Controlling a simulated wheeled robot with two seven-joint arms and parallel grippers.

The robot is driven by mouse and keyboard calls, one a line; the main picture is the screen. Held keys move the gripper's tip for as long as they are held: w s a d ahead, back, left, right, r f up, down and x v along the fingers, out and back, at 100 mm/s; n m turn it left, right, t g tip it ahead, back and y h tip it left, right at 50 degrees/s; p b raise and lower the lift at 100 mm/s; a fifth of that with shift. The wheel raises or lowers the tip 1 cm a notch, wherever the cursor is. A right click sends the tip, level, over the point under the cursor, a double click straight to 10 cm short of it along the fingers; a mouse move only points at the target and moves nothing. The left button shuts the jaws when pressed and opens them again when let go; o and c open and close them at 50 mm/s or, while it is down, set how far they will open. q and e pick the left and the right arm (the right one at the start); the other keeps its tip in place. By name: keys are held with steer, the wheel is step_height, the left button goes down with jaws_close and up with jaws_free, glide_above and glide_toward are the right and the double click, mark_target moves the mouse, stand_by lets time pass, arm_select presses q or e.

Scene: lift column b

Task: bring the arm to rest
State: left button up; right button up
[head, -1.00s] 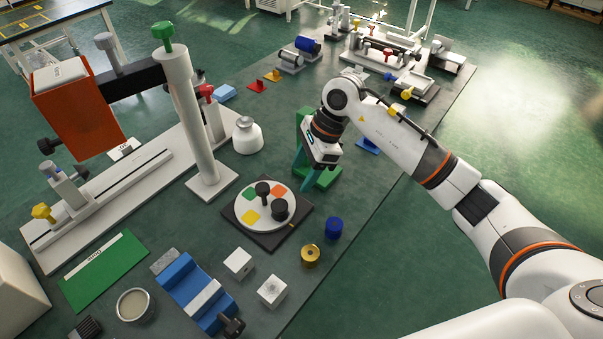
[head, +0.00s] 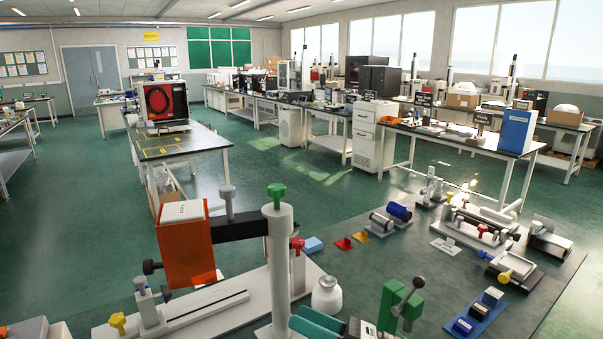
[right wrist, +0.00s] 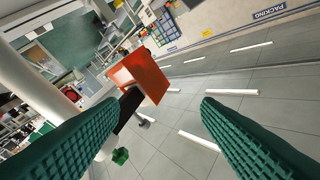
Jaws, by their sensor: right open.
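My right gripper (head: 308,322) shows at the bottom edge of the head view, its teal fingers beside the base of the white lift column (head: 281,265). Most of my right arm is below the picture. In the right wrist view, the two ribbed teal fingers (right wrist: 162,98) are spread wide with nothing between them. My left gripper is in neither view.
The column carries a black arm with an orange block (head: 187,250) and a green knob (head: 276,192). A green stand (head: 400,303) and white bottle (head: 326,296) are close to my right gripper. Open floor lies beyond the bench.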

steer(key=w+d+m+t+h, duration=0.2)
steer(key=d+m+t+h, duration=1)
steer(key=m, duration=1)
steer(key=s+d+f+m+g+h, duration=0.3)
steer(key=d+f+m+h, duration=0.1)
steer(key=f+m, duration=0.3)
steer(key=s+d+f+m+g+h, duration=0.3)
steer(key=d+f+m+h, duration=0.1)
steer(key=f+m, duration=0.35)
steer(key=s+a+f+m+g+y, duration=0.1)
steer(key=s+f+m+g, duration=0.1)
steer(key=s+f+g, duration=0.5)
steer(key=s+f+m+g, duration=0.3)
steer(key=s+f, duration=0.1)
steer(key=s, duration=0.8)
step_height(320, 180, down, 26)
steer(key=s+g, duration=0.1)
steer(key=s+d+f+g, duration=0.1)
steer(key=s+d+f, duration=0.1)
steer(key=s+f, duration=1.4)
steer(key=shift+s+d+n, duration=0.3)
steer(key=shift+d+n, duration=0.1)
steer(key=shift+n, duration=0.05)
